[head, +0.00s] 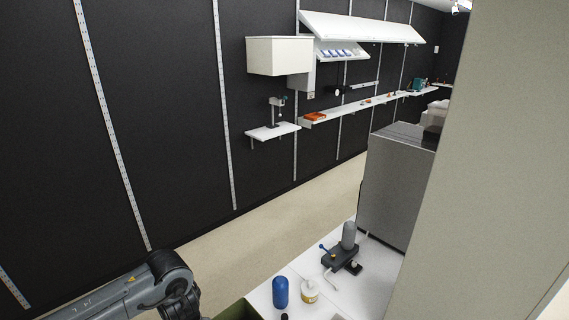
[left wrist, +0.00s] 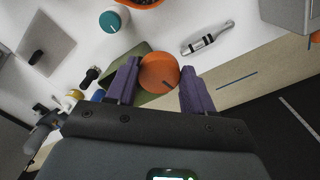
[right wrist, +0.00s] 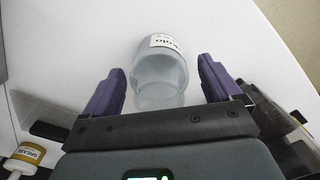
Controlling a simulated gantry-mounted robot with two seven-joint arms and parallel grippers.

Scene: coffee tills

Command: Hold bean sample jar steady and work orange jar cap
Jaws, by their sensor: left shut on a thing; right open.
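The orange jar cap (left wrist: 158,73), a round disc with a short dark mark, sits between the fingers of my left gripper (left wrist: 162,88) in the left wrist view. That gripper is shut on it. A clear jar (right wrist: 158,74) with a white printed label is in the right wrist view, no cap visible on it. My right gripper (right wrist: 160,88) is open, its fingers on either side of the jar's near end, with gaps showing. I cannot tell whether the jar stands or lies. Neither gripper shows in the head view.
A yellow-labelled grease pot (right wrist: 28,156) is left of my right gripper. A blue bottle (head: 280,292) stands on the bench. White surface beyond the jar is clear.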

